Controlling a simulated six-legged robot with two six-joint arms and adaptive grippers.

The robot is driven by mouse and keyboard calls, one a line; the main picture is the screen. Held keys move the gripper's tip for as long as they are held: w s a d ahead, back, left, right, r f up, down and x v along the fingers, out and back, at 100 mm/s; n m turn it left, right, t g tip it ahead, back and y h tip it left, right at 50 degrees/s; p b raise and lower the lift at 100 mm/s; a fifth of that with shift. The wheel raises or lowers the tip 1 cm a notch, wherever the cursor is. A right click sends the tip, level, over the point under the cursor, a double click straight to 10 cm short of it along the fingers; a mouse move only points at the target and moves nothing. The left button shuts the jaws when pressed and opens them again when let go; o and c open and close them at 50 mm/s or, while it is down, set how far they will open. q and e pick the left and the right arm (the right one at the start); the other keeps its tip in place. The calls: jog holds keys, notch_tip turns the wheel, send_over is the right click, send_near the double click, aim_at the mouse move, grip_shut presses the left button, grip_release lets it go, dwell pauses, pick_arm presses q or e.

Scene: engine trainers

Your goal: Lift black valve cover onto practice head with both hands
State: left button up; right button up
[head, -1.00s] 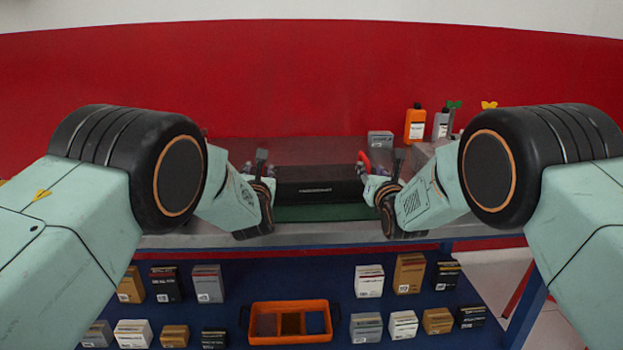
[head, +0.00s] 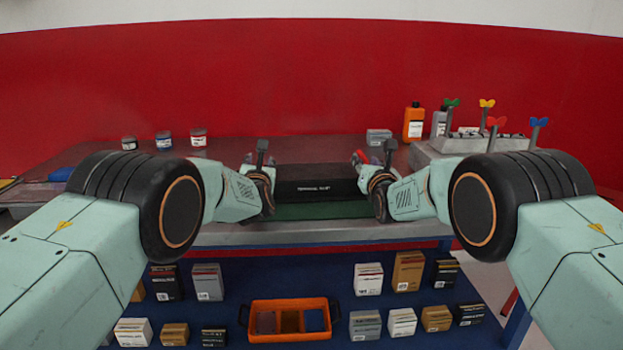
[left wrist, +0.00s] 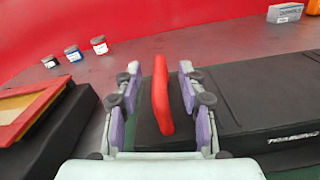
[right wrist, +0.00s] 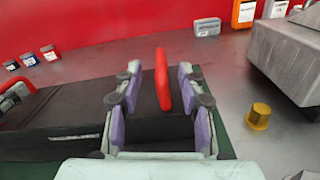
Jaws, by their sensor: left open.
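The black valve cover (head: 316,184) is a long box lying flat on a green mat on the bench, between my two grippers. An upright red handle (left wrist: 161,95) stands at its left end and another red handle (right wrist: 162,80) at its right end. My left gripper (left wrist: 160,72) is open, its purple-padded fingers on either side of the left handle. A grey block with coloured wing nuts (head: 470,144), apparently the practice head, stands at the right.
Several small jars (head: 163,141) stand at the back left. An orange bottle (head: 414,122) and a grey box (head: 379,137) stand behind the cover. A brass cylinder (right wrist: 258,116) is right of it. An orange tray (head: 290,338) and small boxes lie on the lower shelf.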

pick_arm(q)
jog(key=shift+w+a+r, duration=0.1)
jog(key=shift+w+a, duration=0.05)
jog(key=shift+w, duration=1.4)
pick_arm(e)
jog(key=shift+w+a, duration=0.1)
jog(key=shift+w, duration=1.4)
jog(key=shift+w, duration=0.1)
pick_arm(q)
grip_shut()
pick_arm(e)
grip_shut()
pick_arm(q)
jog(key=shift+w+r, duration=0.1)
jog(key=shift+r, duration=0.1)
pick_arm(e)
jog(key=shift+r, duration=0.25)
